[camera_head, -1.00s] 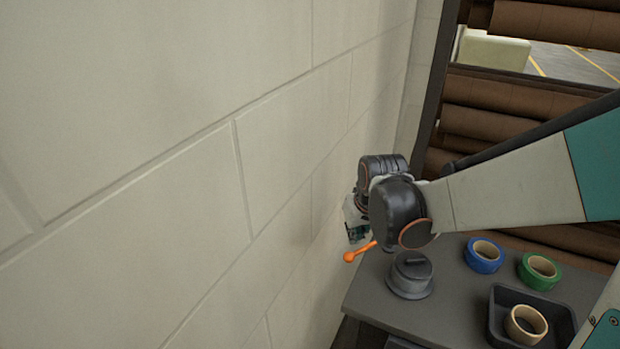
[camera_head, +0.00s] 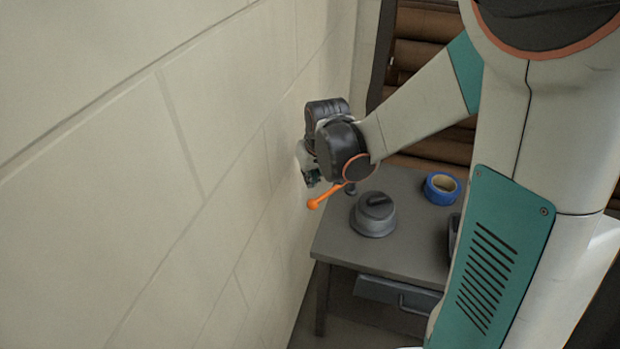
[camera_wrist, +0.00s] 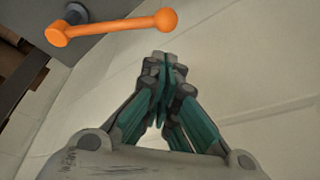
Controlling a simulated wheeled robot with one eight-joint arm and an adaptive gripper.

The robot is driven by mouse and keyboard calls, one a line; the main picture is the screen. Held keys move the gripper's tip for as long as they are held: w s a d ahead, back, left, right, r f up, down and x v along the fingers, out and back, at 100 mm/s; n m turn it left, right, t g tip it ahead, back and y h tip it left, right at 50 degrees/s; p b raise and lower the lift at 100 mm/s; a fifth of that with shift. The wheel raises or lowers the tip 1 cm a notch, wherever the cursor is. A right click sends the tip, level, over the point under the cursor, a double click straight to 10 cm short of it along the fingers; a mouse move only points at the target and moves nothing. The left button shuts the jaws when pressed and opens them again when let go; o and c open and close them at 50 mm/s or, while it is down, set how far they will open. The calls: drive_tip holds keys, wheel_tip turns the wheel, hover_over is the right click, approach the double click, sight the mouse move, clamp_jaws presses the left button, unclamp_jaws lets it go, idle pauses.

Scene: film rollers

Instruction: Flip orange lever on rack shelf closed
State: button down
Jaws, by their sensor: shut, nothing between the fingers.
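The orange lever (camera_head: 327,196) shows in the head view just below my wrist, its ball end toward the lower left and its other end partly hidden by my arm. In the wrist view the lever (camera_wrist: 110,30) lies across the top left, ball end to the right, its hub end to the left. My gripper (camera_wrist: 163,60) is shut and empty, its fingertips together just below the ball end in the picture. I see no clear contact. In the head view my gripper (camera_head: 310,180) is partly hidden by my wrist, close to the wall and beside the lever.
A pale block wall (camera_head: 150,180) stands close on the left. A dark table (camera_head: 350,250) holds a grey lidded round object (camera_head: 374,215) and a blue tape roll (camera_head: 441,188). Brown rolls (camera_head: 425,60) fill a rack behind. My arm covers the right side.

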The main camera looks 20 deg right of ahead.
drive_tip(key=b+x, duration=0.2)
drive_tip(key=x, duration=0.5)
drive_tip(key=shift+f, duration=0.25)
drive_tip(key=shift+s+d+n+y+b, duration=0.2)
drive_tip(key=shift+s+n, duration=0.2)
drive_tip(key=shift+s, duration=0.15)
drive_tip(key=shift+s+d+n+y+b, duration=0.1)
drive_tip(key=shift+s+d+n, duration=0.1)
drive_tip(key=shift+s+n, duration=0.3)
drive_tip(key=s+d+n+y, duration=0.1)
drive_tip(key=s+d+n, duration=0.2)
drive_tip(key=s+d, duration=0.2)
drive_tip(key=shift+s+d+n+g+b, duration=0.3)
drive_tip(key=shift+s+d+n+b, duration=0.1)
drive_tip(key=shift+s, duration=1.05)
